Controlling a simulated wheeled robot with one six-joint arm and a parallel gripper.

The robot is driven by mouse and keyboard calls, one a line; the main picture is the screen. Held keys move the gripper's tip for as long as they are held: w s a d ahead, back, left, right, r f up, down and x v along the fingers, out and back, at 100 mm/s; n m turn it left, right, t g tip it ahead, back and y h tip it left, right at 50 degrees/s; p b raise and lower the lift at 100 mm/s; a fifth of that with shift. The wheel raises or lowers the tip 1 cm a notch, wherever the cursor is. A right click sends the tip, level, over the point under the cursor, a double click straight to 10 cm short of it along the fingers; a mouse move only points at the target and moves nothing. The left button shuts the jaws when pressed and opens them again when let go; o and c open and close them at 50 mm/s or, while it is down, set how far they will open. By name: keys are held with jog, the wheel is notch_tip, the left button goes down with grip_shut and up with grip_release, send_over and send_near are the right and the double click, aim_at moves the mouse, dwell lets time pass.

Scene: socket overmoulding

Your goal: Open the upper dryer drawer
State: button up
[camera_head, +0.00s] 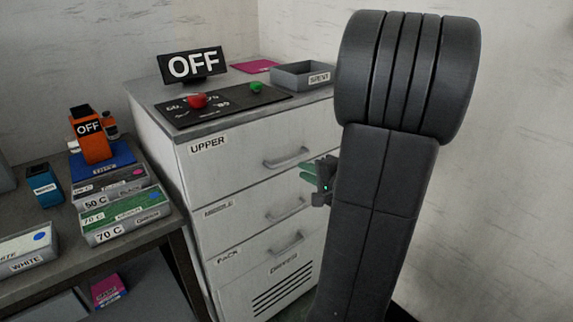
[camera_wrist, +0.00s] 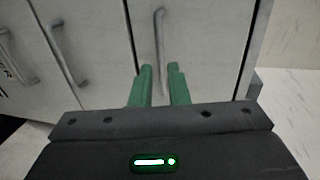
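The upper dryer drawer (camera_head: 235,165) is the top front of the white cabinet, labelled UPPER, and looks shut. Its grey bar handle (camera_head: 287,160) is at the right of that front. My gripper (camera_head: 304,172), with green fingers, is close to the handle's right end, partly hidden by my dark arm. In the wrist view, the two green fingertips (camera_wrist: 160,68) are apart with a narrow gap. The upper handle (camera_wrist: 159,35) lines up with this gap, and its near end shows between the tips. I cannot tell whether the fingers touch it.
Lower drawers with handles (camera_head: 286,208) sit below. The cabinet top holds an OFF display (camera_head: 193,65), a control panel with a red knob (camera_head: 197,101) and green button, and a grey tray (camera_head: 303,75). A bench (camera_head: 150,232) with labelled boxes stands left.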

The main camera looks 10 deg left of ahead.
aim_at(285, 163)
jog(key=x, duration=0.9)
jog(key=shift+w+a+f, duration=0.1)
jog(key=shift+w+a, duration=0.15)
jog(key=shift+a, duration=0.1)
grip_shut()
